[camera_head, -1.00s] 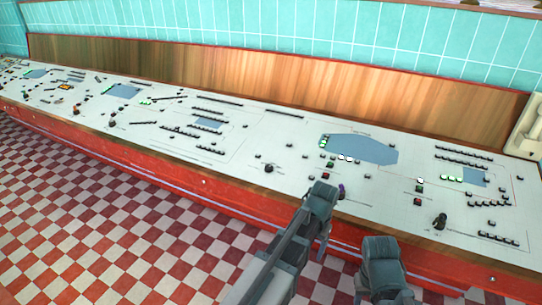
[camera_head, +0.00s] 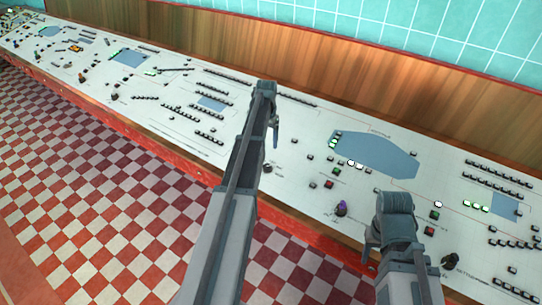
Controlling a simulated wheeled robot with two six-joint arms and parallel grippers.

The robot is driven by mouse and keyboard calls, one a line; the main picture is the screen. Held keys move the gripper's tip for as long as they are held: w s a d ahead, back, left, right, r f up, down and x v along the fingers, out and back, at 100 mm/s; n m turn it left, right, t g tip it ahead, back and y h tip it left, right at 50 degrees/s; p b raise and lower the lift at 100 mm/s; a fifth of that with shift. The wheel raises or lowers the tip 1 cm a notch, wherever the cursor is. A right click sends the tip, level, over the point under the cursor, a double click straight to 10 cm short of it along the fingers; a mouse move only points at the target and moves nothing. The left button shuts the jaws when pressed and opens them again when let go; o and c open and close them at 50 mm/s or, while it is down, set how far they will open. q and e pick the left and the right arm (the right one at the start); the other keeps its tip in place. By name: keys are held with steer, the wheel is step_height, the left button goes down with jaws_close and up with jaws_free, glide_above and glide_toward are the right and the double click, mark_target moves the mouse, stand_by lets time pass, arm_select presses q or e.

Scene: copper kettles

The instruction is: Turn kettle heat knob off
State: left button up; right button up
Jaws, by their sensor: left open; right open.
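A long white control panel (camera_head: 300,185) carries the knobs. A small purple knob (camera_head: 341,208) stands on its front part, between my two arms. A black knob (camera_head: 449,261) stands at the lower right, right of my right arm, and a dark knob (camera_head: 267,168) sits just below my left gripper's tip. I cannot tell which one is the kettle heat knob. My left gripper (camera_head: 274,132) is open and empty above the panel. My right gripper (camera_head: 371,258) is open near the panel's front edge, right of and below the purple knob. The arm links partly hide both grippers.
Blue-grey screens (camera_head: 374,154), a red button (camera_head: 328,184), a green button (camera_head: 336,171) and rows of black switches are on the panel. A wooden backboard (camera_head: 330,75) rises behind it. The checkered floor (camera_head: 110,190) in front is clear. No kettle is clearly visible.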

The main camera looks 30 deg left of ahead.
mark_target(267, 166)
arm_select(q)
steer(key=shift+a, duration=0.1)
step_height(267, 166, down, 14)
steer(key=b, duration=1.4)
steer(key=shift+r, duration=0.15)
jaws_close()
